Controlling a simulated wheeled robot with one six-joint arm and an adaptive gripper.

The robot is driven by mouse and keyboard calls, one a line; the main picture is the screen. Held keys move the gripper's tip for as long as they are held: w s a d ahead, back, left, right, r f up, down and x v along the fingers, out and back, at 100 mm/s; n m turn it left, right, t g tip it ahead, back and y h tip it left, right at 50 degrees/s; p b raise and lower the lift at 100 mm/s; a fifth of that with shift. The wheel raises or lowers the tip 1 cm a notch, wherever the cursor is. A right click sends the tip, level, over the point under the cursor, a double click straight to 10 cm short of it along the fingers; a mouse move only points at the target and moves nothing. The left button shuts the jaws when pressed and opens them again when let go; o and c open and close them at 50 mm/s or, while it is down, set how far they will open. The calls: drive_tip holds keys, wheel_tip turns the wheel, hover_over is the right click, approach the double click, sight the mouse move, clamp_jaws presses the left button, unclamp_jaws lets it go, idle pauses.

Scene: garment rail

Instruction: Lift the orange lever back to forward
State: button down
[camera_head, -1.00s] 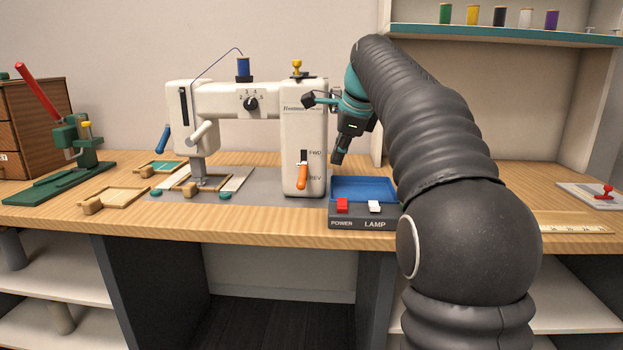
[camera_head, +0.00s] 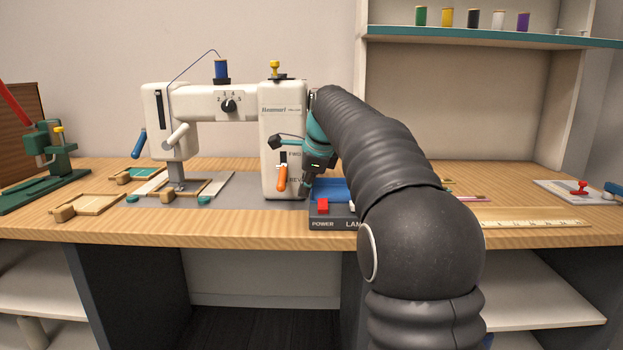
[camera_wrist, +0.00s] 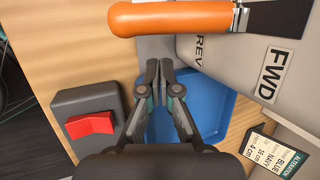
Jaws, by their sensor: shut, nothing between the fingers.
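The orange lever (camera_head: 282,178) is on the front of the white sewing machine's pillar (camera_head: 283,110), hanging down toward the REV mark. In the wrist view the orange lever (camera_wrist: 170,18) lies across the top, beside the REV and FWD labels (camera_wrist: 272,70). My gripper (camera_head: 307,187) is just right of the lever and low, above the blue tray. In the wrist view my gripper (camera_wrist: 159,68) is shut and empty, with its fingertips a short gap below the lever in the picture. The lever's pivot end is at the slot.
The power box with a red switch (camera_head: 322,206) stands in front of the blue tray (camera_head: 335,186), close below my gripper. A card (camera_wrist: 272,150) lies near the machine in the wrist view. A green press (camera_head: 47,155) stands far left. A ruler (camera_head: 535,223) lies at right.

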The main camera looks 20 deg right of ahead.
sight(282, 177)
drive_tip(key=shift+a+r, duration=0.55)
drive_tip(key=shift+a, duration=0.2)
drive_tip(key=shift+a+r, duration=0.55)
drive_tip(key=shift+a, duration=0.2)
